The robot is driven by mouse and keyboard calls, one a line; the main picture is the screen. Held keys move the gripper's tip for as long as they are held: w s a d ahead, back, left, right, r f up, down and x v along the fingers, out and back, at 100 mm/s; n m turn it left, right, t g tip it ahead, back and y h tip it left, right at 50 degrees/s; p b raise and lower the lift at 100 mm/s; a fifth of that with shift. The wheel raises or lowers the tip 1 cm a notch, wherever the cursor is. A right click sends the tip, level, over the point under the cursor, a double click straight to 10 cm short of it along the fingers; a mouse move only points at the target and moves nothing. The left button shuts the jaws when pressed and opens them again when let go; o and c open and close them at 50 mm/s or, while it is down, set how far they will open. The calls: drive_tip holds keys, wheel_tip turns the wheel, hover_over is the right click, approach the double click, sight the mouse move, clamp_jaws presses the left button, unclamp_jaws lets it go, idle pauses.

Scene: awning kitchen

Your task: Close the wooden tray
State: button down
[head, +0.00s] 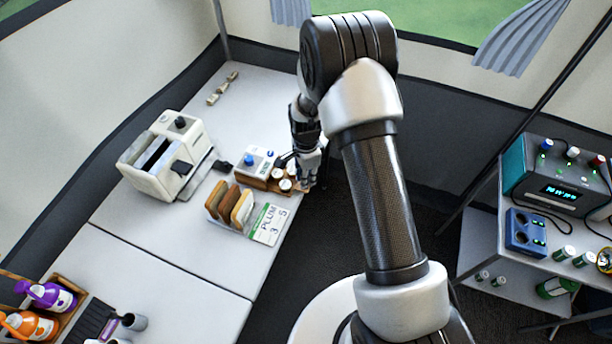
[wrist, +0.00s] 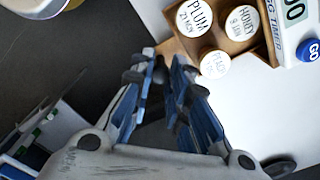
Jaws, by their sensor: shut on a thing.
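The wooden tray (head: 254,184) juts out from under the white egg timer box (head: 258,160) on the table, near its right edge. In the wrist view the tray (wrist: 172,48) holds round white-lidded jars (wrist: 214,63); lids reading PLUM and HONEY show. My gripper (head: 309,178) is at the tray's right end. In the wrist view its blue-padded fingers (wrist: 163,62) are close together at the tray's corner, shut on its edge. The exact contact is partly hidden by the fingertips.
A white toaster (head: 163,155) stands left of the tray. A shelf with devices (head: 555,180) is at the right. Dark floor lies open beyond the table edge.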

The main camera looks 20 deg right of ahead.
sight(294, 184)
drive_tip(key=shift+w, duration=0.1)
drive_tip(key=w+a, duration=0.2)
drive_tip(key=a, duration=0.1)
drive_tip(key=shift+w+a, duration=0.15)
idle(0.4)
drive_tip(key=c, duration=1.5)
unclamp_jaws()
wheel_tip(294, 184, up, 12)
